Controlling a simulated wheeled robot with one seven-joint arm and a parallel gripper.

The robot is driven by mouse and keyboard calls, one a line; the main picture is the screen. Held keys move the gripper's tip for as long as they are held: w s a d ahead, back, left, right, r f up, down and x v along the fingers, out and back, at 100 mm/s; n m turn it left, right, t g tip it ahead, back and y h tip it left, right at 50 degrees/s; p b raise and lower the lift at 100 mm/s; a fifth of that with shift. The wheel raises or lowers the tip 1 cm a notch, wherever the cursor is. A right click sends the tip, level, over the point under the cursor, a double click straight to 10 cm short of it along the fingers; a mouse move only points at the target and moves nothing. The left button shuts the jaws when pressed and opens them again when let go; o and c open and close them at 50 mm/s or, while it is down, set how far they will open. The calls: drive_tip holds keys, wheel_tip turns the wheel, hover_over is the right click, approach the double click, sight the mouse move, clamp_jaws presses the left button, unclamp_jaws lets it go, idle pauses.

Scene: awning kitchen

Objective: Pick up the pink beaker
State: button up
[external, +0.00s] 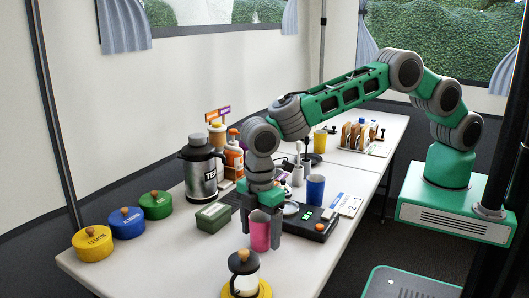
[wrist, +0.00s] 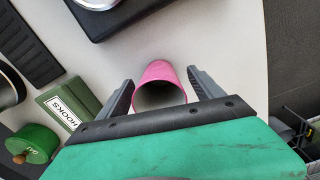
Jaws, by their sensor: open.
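The pink beaker (external: 260,232) stands upright on the white table near its front end. In the wrist view the beaker (wrist: 160,77) shows its open mouth, and its near part is hidden by my gripper's body. My gripper (external: 261,222) is open and points down at the beaker. In the wrist view one finger of my gripper (wrist: 160,92) is on each side of the beaker, with a visible gap on both sides. I cannot tell how far down the beaker the fingertips reach.
A black scale (external: 310,222) and a blue cup (external: 315,189) are just behind and right. A green box (external: 213,216) labelled HOOKS is left. A glass jar (external: 243,270) with a yellow base stands in front. A steel flask (external: 200,170) and yellow, blue and green tins (external: 126,223) are farther left.

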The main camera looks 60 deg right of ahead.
drive_tip(key=c, duration=1.4)
drive_tip(key=shift+r, duration=0.15)
drive_tip(key=shift+c, duration=0.2)
